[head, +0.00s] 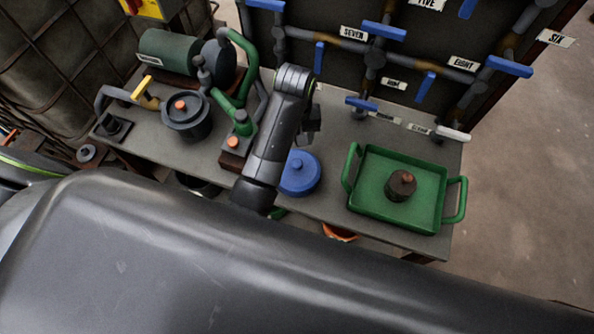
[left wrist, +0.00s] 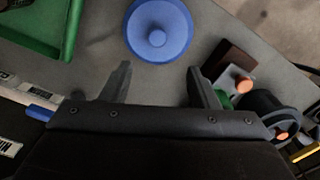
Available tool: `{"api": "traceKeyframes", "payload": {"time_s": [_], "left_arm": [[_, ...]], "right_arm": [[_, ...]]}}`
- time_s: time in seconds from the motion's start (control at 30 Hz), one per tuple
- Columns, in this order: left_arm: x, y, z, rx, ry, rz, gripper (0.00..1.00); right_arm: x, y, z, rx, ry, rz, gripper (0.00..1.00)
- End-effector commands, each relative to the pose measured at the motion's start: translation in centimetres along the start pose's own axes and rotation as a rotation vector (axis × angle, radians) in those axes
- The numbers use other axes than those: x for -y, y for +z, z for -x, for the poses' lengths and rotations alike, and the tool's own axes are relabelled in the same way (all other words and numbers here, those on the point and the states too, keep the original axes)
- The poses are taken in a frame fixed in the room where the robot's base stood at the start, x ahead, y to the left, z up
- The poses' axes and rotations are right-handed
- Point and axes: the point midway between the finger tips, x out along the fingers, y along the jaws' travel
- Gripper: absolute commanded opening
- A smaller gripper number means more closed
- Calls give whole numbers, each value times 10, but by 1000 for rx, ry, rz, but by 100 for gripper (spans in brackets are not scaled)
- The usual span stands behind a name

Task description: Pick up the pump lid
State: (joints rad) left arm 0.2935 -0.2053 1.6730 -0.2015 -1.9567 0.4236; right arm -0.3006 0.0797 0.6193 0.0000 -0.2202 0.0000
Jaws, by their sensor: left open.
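A round blue lid with a small knob on top (head: 299,174) lies on the grey bench, just right of my left arm in the head view. It also shows at the top of the left wrist view (left wrist: 158,32), ahead of my fingertips. No label marks it as the pump lid. My left gripper (left wrist: 158,80) is open and empty, its two fingers apart and not touching the lid. In the head view my left gripper (head: 311,124) is above the bench, behind the lid, partly hidden by its own wrist. My right gripper is not in view.
A green tray (head: 429,216) holding a dark round piece with a copper knob (head: 401,185) stands at right. Blue-handled valves (head: 383,31) and pipes rise behind the bench.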

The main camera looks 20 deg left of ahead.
Motion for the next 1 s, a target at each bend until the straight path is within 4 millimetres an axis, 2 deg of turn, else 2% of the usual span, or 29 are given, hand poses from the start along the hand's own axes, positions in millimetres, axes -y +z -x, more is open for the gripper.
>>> {"api": "traceKeyframes", "payload": {"time_s": [0.1,0.3,0.67,1.0], "left_arm": [[1,1,-26,5,-3,-1,55],[0,0,-60,1,-2,0,55],[-1,0,-84,1,0,-1,55],[-4,0,-122,-1,-1,-1,55]], "right_arm": [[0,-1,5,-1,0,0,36],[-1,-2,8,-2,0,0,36],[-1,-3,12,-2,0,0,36],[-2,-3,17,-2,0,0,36]]}}
